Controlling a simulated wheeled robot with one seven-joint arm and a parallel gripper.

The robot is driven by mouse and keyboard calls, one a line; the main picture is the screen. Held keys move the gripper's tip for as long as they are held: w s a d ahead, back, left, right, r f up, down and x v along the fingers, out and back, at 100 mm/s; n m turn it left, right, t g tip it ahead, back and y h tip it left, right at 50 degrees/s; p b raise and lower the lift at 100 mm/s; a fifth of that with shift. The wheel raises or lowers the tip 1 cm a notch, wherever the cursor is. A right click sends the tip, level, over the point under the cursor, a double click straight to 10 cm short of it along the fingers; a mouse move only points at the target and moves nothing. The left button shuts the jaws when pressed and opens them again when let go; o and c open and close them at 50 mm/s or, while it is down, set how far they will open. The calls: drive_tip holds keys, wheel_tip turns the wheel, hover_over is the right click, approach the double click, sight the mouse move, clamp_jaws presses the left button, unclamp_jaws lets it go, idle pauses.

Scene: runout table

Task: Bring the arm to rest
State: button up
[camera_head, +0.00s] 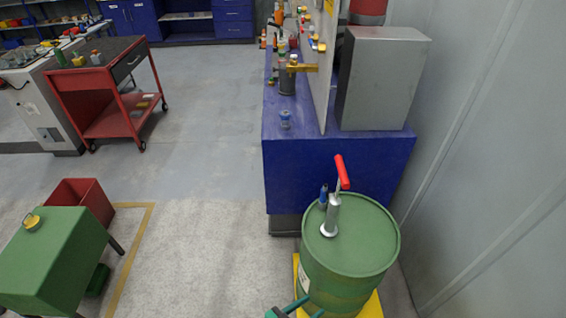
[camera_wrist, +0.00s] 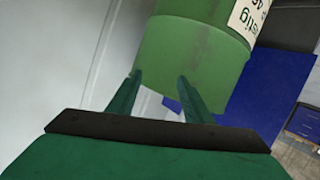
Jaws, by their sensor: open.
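My gripper (camera_head: 314,304) shows at the bottom edge of the head view, low in front of a green drum (camera_head: 350,262). In the wrist view its two green fingers (camera_wrist: 160,76) are spread apart with nothing between them. The drum (camera_wrist: 195,62) stands ahead of the fingertips, and part of its white label shows at the top. I cannot tell how wide the gap to the drum is. The rest of my arm is out of view.
The drum carries a pump with a red handle (camera_head: 342,172) and stands on a yellow base (camera_head: 371,309). A blue bench (camera_head: 320,165) stands behind it, a grey wall (camera_head: 490,160) to the right. A green box-shaped stand (camera_head: 60,260) is at left. Floor between is clear.

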drive_tip(key=s+a+f+n+y, duration=0.35)
drive_tip(key=s+f+y, duration=0.2)
drive_tip(key=s, duration=0.45)
drive_tip(key=s+a+r+n+y, duration=0.3)
drive_tip(key=s+y, duration=0.1)
drive_tip(key=s, duration=0.2)
drive_tip(key=s+a+r+t+y, duration=0.1)
drive_tip(key=s+r+t, duration=0.2)
drive_tip(key=r, duration=1)
drive_tip(key=s+a+r+n+t+y, duration=0.1)
drive_tip(key=s+r+t, duration=0.2)
drive_tip(key=r, duration=1.1)
drive_tip(key=shift+s+a, duration=0.2)
drive_tip(key=shift+s, duration=0.95)
drive_tip(key=shift+n, duration=0.25)
